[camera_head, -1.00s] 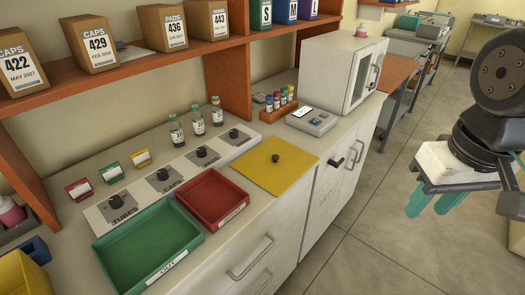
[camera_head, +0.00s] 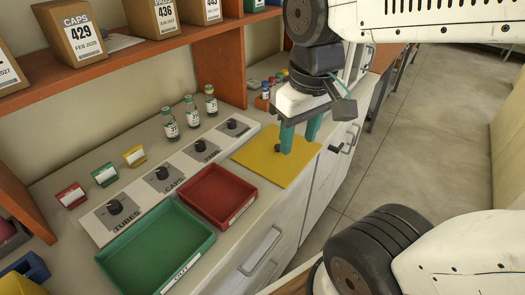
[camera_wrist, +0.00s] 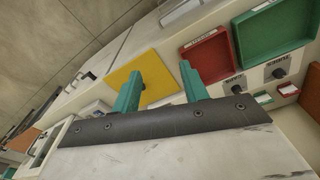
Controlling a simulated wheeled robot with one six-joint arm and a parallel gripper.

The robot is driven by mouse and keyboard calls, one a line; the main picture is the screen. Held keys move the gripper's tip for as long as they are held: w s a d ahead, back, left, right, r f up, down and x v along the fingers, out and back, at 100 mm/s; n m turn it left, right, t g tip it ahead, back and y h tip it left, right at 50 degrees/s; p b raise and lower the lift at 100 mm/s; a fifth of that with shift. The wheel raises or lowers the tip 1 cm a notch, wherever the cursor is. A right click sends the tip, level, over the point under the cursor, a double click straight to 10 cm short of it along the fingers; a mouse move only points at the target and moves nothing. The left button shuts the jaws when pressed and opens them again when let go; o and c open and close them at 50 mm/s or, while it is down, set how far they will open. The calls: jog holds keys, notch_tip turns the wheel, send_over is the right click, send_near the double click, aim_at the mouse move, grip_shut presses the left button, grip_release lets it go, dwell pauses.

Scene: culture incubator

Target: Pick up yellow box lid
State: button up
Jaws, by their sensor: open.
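The yellow box lid (camera_head: 258,163) is a flat square panel lying on the counter, right of the red tray. My gripper (camera_head: 299,145) points down over the lid's right part, with its two teal fingers spread apart and nothing seen held. The wrist view shows the fingers (camera_wrist: 161,72) apart, with the yellow lid (camera_wrist: 152,72) beyond and between them. I cannot tell the exact height of the fingertips above the lid.
A red tray (camera_head: 211,196) and green tray (camera_head: 149,246) lie left of the lid. Labelled knobbed compartments (camera_head: 162,178) and several vials (camera_head: 191,112) stand behind. A wooden shelf (camera_head: 120,62) overhangs the back. A yellow bin (camera_head: 22,286) is at the lower left.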

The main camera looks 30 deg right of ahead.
jog(key=w+d+f+n, duration=0.1)
jog(key=w+d+f, duration=0.1)
jog(key=w, duration=0.3)
jog(key=w+d+f+n, duration=0.1)
jog(key=w+d+f, duration=0.1)
jog(key=w, duration=0.3)
jog(key=n+g, duration=0.1)
jog(key=n, duration=0.1)
send_over(278, 146)
notch_tip(278, 146, down, 8)
jog(key=shift+s+d+f, duration=0.1)
jog(key=shift+d+f, duration=0.05)
notch_tip(278, 146, down, 6)
jog(key=shift+f, duration=0.75)
grip_shut()
